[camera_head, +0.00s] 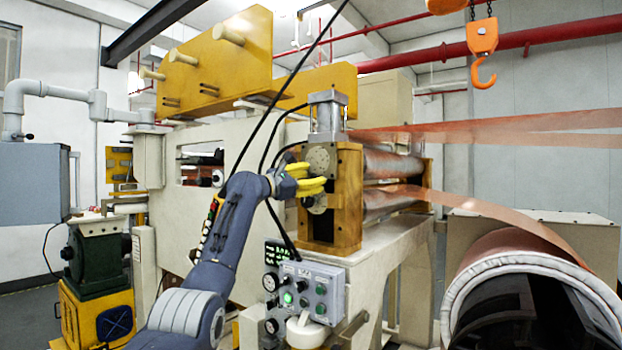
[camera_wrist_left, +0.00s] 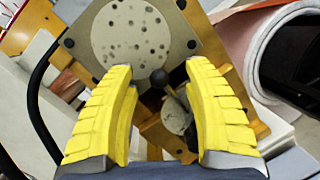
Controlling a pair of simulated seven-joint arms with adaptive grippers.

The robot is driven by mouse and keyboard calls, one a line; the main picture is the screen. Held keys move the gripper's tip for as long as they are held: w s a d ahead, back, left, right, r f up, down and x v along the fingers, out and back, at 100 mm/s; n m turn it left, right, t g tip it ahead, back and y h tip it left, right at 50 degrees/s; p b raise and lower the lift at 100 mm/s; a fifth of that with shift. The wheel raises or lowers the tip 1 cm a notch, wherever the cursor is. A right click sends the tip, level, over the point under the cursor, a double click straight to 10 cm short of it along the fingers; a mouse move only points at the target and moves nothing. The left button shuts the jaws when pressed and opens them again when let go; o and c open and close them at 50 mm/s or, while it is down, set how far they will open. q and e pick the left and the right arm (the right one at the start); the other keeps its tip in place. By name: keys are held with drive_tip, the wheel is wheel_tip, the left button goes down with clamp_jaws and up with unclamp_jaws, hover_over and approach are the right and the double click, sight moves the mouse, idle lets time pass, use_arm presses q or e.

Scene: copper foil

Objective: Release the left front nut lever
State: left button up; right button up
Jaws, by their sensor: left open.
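The nut lever shows in the left wrist view as a thin rod with a dark ball knob (camera_wrist_left: 159,77). It stands in front of a smaller round plate (camera_wrist_left: 176,116), below a larger round plate with holes (camera_wrist_left: 130,35). My left gripper (camera_head: 322,184) has yellow ribbed fingers and is at the front face of the brown roller frame (camera_head: 348,198). In the left wrist view the left gripper (camera_wrist_left: 163,75) is open, with the knob between its fingertips and a gap on both sides. In the head view the fingers partly hide the lever. My right gripper is not in view.
Black cables hang close to the wrist. Copper foil (camera_head: 480,205) runs from the rollers to a large roll (camera_head: 520,262) at the right. An orange hook (camera_head: 484,72) hangs at the upper right.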

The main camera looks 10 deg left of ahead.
use_arm(q)
drive_tip(key=v, duration=1.2)
idle(0.4)
idle(0.4)
